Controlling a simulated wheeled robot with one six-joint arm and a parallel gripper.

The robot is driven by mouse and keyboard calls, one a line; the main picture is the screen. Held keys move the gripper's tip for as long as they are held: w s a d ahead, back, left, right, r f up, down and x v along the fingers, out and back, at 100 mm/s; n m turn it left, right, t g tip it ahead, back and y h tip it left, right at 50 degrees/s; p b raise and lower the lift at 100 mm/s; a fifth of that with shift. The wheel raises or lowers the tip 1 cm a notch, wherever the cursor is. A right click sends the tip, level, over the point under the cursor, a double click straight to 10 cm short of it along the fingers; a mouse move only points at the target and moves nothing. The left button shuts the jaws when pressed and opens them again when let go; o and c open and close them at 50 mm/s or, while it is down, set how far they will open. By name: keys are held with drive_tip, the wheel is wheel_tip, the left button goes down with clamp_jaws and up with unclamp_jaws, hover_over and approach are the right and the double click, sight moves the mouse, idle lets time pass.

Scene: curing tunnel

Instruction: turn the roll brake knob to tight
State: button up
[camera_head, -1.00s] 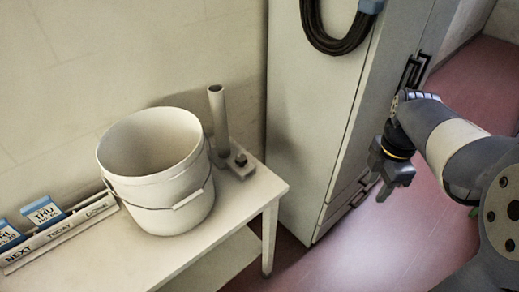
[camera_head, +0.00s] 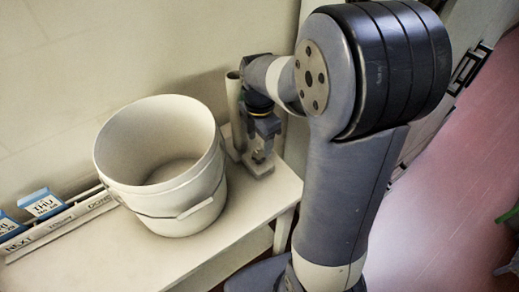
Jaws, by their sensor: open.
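The roll holder stands at the right end of the table, with an upright grey tube (camera_head: 233,105) on a low grey base (camera_head: 262,170). A small dark knob (camera_head: 258,156) sits on top of the base, partly hidden by my gripper. My gripper (camera_head: 263,147) is open and points down over the base, to the right of the tube, with its fingers just above or around the knob. I cannot tell whether the fingers touch the knob. The knob's setting is too small to read.
A large white bucket (camera_head: 165,195) stands close on the left of the holder. Farther left, a rack (camera_head: 60,226) holds small cards. The pale table (camera_head: 120,262) has free room in front. A wall runs behind, and my arm blocks much of the right side.

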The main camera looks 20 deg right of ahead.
sight(260, 153)
drive_tip(key=shift+f, duration=2.2)
drive_tip(key=shift+c, duration=0.2)
drive_tip(key=c, duration=0.9)
drive_tip(key=shift+c, duration=0.2)
